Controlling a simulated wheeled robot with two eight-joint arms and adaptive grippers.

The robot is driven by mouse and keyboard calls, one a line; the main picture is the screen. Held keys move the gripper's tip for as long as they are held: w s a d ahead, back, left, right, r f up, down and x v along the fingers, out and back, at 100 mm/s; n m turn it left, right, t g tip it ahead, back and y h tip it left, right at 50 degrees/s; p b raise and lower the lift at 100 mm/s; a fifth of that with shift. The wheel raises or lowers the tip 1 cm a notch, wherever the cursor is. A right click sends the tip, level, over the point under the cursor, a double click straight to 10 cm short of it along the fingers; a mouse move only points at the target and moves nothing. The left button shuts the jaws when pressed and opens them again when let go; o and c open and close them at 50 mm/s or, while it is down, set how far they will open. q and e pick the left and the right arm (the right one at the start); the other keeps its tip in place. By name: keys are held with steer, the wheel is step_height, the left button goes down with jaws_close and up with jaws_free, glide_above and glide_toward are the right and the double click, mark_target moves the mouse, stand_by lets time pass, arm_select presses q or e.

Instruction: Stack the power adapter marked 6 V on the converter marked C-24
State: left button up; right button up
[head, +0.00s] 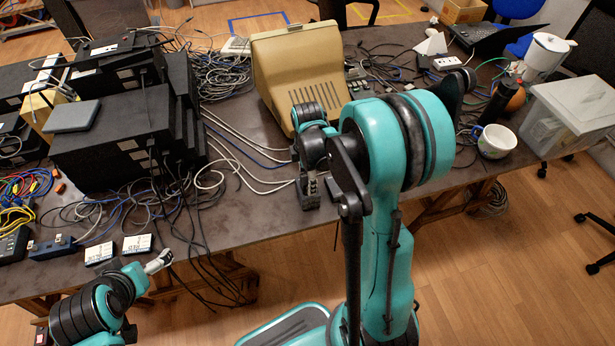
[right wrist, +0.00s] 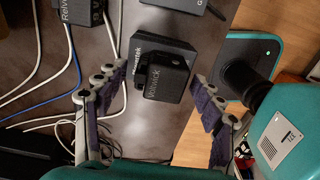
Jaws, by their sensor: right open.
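In the right wrist view a small black adapter (right wrist: 166,78), lettered Velwick, sits on or against a larger black box (right wrist: 148,47) whose lettering is partly covered. I cannot read 6 V or C-24 on either. My right gripper (right wrist: 163,72) is open, with one finger on each side of these two boxes. In the head view my right gripper (head: 309,182) is low at the table's front edge, and its fingers blend with the dark boxes. My left gripper (head: 160,262) is near the front edge at the left; its fingers are too small to judge.
Another black box (right wrist: 194,3) and a cabled adapter (right wrist: 78,10) lie nearby in the right wrist view. A beige case (head: 300,65) stands behind my right gripper. Stacked black units (head: 112,140) and loose cables are at left. A mug (head: 495,142) and clear bin (head: 570,115) are at right.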

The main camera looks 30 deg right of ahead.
steer(key=shift+r, duration=0.15)
steer(key=shift+r+p, duration=0.35)
step_height(320, 180, up, 11)
steer(key=p, duration=0.4)
steer(key=s+a+r+m+t, duration=0.7)
steer(key=s+a+m, duration=0.3)
steer(key=m, duration=0.5)
steer(key=shift+s+a, duration=0.3)
steer(key=shift+s, duration=0.25)
steer(key=shift+f, duration=0.15)
